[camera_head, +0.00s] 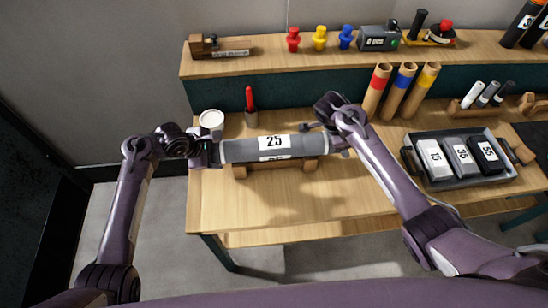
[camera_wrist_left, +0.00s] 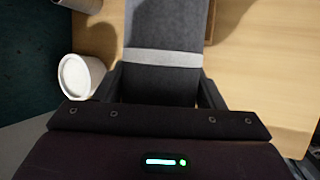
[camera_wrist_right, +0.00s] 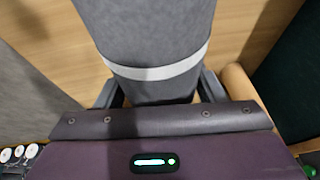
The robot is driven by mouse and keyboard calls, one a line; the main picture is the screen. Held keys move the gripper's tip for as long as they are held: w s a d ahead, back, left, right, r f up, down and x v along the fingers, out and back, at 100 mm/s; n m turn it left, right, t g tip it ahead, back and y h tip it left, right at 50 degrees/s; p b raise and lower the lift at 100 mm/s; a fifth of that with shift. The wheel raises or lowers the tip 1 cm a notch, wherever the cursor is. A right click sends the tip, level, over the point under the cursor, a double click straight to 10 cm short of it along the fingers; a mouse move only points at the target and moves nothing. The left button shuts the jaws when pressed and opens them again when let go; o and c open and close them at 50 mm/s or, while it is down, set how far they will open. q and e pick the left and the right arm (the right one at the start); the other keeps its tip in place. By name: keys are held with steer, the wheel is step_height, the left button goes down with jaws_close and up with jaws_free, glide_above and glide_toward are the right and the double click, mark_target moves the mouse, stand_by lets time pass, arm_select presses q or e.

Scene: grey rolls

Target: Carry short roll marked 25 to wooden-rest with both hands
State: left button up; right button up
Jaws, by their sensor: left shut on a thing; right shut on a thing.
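The grey roll marked 25 (camera_head: 245,150) lies level, left to right, over the wooden-rest (camera_head: 240,171) near the table's left part. From the head view I cannot tell whether it touches the rest or hovers just above it. My left gripper (camera_head: 214,152) is shut on the roll's left end; the roll also shows between its fingers in the left wrist view (camera_wrist_left: 163,25). My right gripper (camera_head: 333,145) is shut on the roll's right end, and the roll with its pale band fills the right wrist view (camera_wrist_right: 150,40).
A white cup (camera_head: 211,119) and a red-handled tool (camera_head: 250,105) stand just behind the roll's left end. Cardboard tubes (camera_head: 397,92) stand behind right. A grey tray (camera_head: 463,181) with marked blocks sits to the right. The table front is clear.

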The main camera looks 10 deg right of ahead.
arm_select(q)
steer(key=shift+d+f+b, duration=0.1)
steer(key=shift+f+b, duration=0.2)
steer(key=shift+f, duration=0.15)
arm_select(e)
steer(key=shift+f, duration=0.45)
arm_select(q)
steer(key=o, duration=1.5)
steer(key=shift+s+r, duration=0.1)
steer(key=shift+r, duration=0.15)
steer(key=shift+c, duration=0.2)
arm_select(e)
steer(key=o, duration=1.5)
steer(key=shift+s+r, duration=0.1)
steer(key=shift+r, duration=0.15)
steer(key=shift+c, duration=0.2)
arm_select(q)
steer(key=v, duration=0.7)
steer(key=shift+r, duration=0.1)
steer(key=shift+s, duration=0.1)
arm_select(e)
steer(key=v, duration=1.2)
